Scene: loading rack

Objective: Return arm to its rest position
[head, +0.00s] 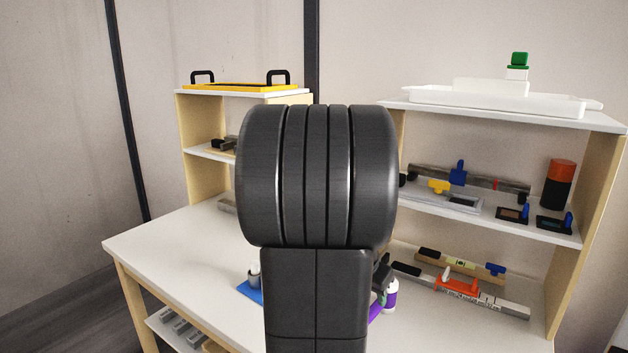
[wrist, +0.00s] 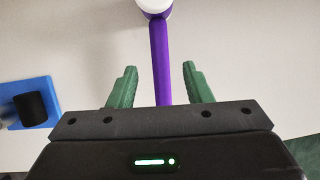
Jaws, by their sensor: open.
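My gripper (wrist: 158,88) shows in the wrist view with its two green fingers apart. A purple bar (wrist: 162,60) with a white rounded end (wrist: 155,5) appears between the fingers, with gaps on both sides, so the jaws are not closed on it. I cannot tell its depth relative to the fingertips. In the head view my own dark arm fills the middle and hides most of the gripper. A purple and white object (head: 390,295) shows just right of the arm, low over the white table (head: 190,250).
A blue block with a dark cylinder (head: 250,290) sits left of my arm. A left shelf (head: 190,150) bears a yellow tray (head: 240,87). A right shelf (head: 590,190) holds a white tray (head: 500,100) and several tools. The table's left part is clear.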

